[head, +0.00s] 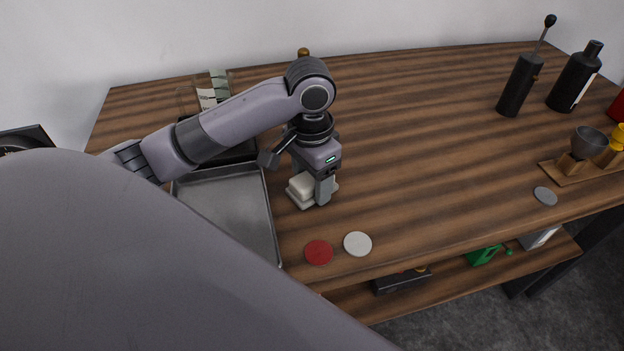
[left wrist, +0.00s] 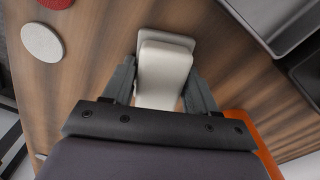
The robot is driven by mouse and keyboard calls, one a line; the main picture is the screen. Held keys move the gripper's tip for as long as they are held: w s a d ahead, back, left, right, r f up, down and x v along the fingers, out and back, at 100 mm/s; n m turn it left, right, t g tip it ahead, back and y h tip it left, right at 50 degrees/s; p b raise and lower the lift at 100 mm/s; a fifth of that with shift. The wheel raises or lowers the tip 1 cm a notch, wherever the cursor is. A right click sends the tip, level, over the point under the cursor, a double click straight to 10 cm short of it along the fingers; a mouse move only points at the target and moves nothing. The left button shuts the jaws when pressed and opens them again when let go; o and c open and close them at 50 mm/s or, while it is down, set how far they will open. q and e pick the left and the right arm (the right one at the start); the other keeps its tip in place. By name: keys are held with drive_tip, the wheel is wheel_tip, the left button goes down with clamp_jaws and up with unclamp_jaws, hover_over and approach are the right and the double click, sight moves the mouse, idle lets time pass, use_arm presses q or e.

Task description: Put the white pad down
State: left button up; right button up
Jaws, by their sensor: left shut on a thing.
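The white pad (head: 301,186) is a small pale block between the fingers of my left gripper (head: 318,192). The gripper points down and is shut on it. In the left wrist view the white pad (left wrist: 163,75) fills the space between the two grey fingers, with a wider pale edge at its far end. It is low over the wooden table (head: 420,150), just right of the metal tray; I cannot tell whether its underside touches the wood. My right gripper is not in view.
The shallow metal tray (head: 225,205) lies to the left. A red disc (head: 319,252) and a white disc (head: 357,244) lie near the front edge. Black bottles (head: 520,85) and a wooden stand (head: 585,170) are at the right. The table's middle is clear.

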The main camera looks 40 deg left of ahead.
use_arm(q)
drive_tip(key=o, duration=1.2)
drive_tip(key=shift+f, duration=0.1)
wheel_tip(320, 180, up, 12)
drive_tip(key=p, duration=0.3)
drive_tip(key=shift+p, duration=0.3)
drive_tip(key=shift+s, duration=0.15)
